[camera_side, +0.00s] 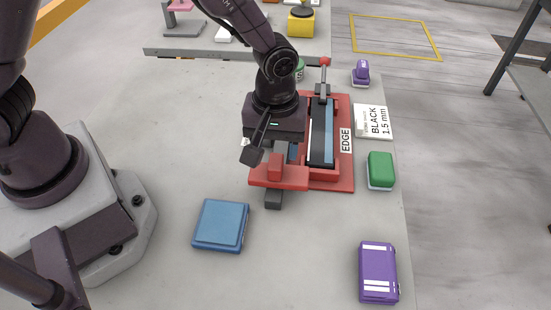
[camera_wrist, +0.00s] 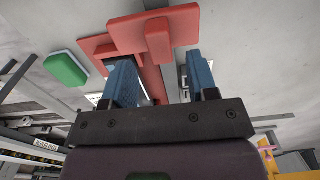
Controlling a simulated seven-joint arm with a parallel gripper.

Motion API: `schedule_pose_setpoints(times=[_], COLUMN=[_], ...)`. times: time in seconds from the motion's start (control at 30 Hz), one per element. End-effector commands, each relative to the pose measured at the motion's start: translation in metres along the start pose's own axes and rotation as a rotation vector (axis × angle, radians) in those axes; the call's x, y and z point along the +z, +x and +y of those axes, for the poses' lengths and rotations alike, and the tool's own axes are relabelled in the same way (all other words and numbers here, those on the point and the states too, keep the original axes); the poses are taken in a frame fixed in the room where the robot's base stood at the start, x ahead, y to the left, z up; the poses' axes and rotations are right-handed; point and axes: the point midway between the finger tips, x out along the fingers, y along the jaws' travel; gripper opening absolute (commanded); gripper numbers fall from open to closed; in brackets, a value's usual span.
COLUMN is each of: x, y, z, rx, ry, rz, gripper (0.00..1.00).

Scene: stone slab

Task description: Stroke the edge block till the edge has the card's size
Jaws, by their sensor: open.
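A red fixture (camera_side: 345,178) labelled EDGE stands right of my gripper, holding a long piece (camera_side: 321,135) with blue, black and pale bands. A red block with a raised grip (camera_side: 276,172) sits at the fixture's front left; it also shows in the wrist view (camera_wrist: 158,40). A dark grey end (camera_side: 273,200) sticks out below it. My gripper (camera_side: 274,155) is open close to this red block; in the wrist view its blue fingers (camera_wrist: 163,82) are apart with nothing seen gripped. Whether they touch the block, I cannot tell. The white card (camera_side: 373,121) reads BLACK 1.5 mm.
A green-topped block (camera_side: 381,169) and a small purple item (camera_side: 361,72) lie along the right side. A blue pad (camera_side: 220,225) and a purple box (camera_side: 378,272) lie in front. The slab (camera_side: 150,130) is clear left of my gripper. A lever clamp (camera_side: 323,78) rises at the fixture's back.

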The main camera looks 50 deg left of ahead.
Motion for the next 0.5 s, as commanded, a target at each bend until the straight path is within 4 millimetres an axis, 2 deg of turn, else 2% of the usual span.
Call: schedule_pose_setpoints(times=[0.03, 0.2, 0.5], x=[0.0, 0.0, 0.0], y=[0.011, 0.035, 0.047], z=[-0.001, 0.0, 0.0], rx=[-0.004, -0.002, 0.001], ry=[0.0, 0.0, 0.0], rz=[-0.001, -0.001, 0.0], gripper=[0.53, 0.53, 0.53])
